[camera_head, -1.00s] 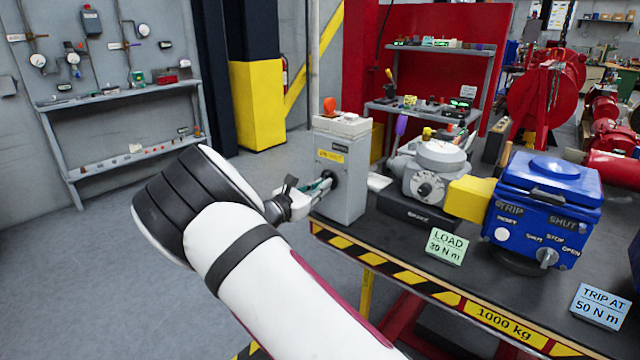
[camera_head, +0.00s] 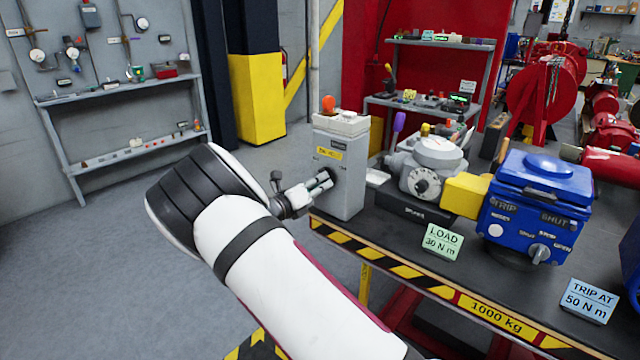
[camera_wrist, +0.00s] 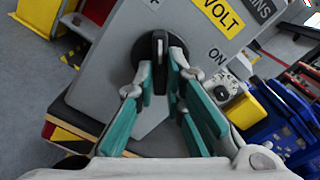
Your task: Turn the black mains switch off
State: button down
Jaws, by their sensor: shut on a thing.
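The black mains switch (camera_wrist: 160,45) is a round knob with a raised bar handle on the face of a grey box (camera_head: 341,190). In the wrist view the bar stands about upright in the picture, while the box face is tilted. My gripper (camera_wrist: 160,68) has its teal-padded fingers on either side of the bar and is shut on it.
The box stands at the left end of a dark bench (camera_head: 400,255) with a striped edge. A grey valve unit (camera_head: 428,170) and a blue actuator (camera_head: 540,205) stand to its right. An orange knob (camera_head: 328,104) tops the box. The floor at left is clear.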

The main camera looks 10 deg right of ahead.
jog(key=shift+n, duration=0.5)
jog(key=c, duration=1.7)
grip_release()
jog(key=shift+o, duration=0.2)
jog(key=v, duration=1.2)
